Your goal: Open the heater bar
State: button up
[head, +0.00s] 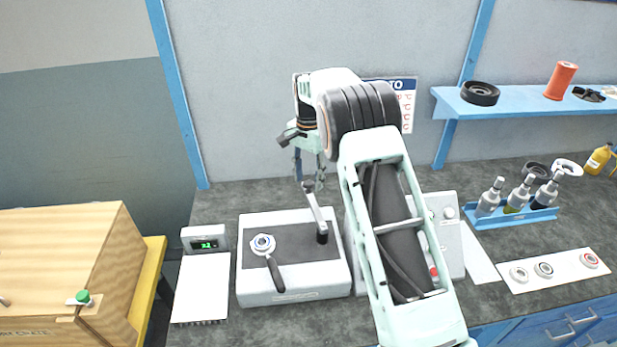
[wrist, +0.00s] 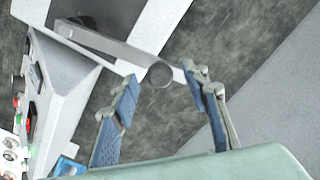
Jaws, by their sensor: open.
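The heater bar (head: 314,212) is a grey lever on a dark post on the white and grey bench unit (head: 262,292). It slants from the post toward the back of the bench. In the wrist view the bar (wrist: 110,47) ends in a round dark grey knob (wrist: 159,75). My gripper (head: 309,184) is at the bar's far end, pointing down. In the wrist view my gripper (wrist: 161,80) is open, with one blue-padded finger on each side of the knob. Gaps show on both sides, and I cannot tell the height between fingers and knob.
A round fitting with a black handle (head: 264,244) stands on the same unit, left of the bar. A control box with a red button (head: 448,235) is to the right, partly behind my arm. A display (head: 205,243) and wooden crate (head: 70,265) are left. A bottle rack (head: 515,217) is right.

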notch_tip(320, 180, up, 12)
dwell(0.5)
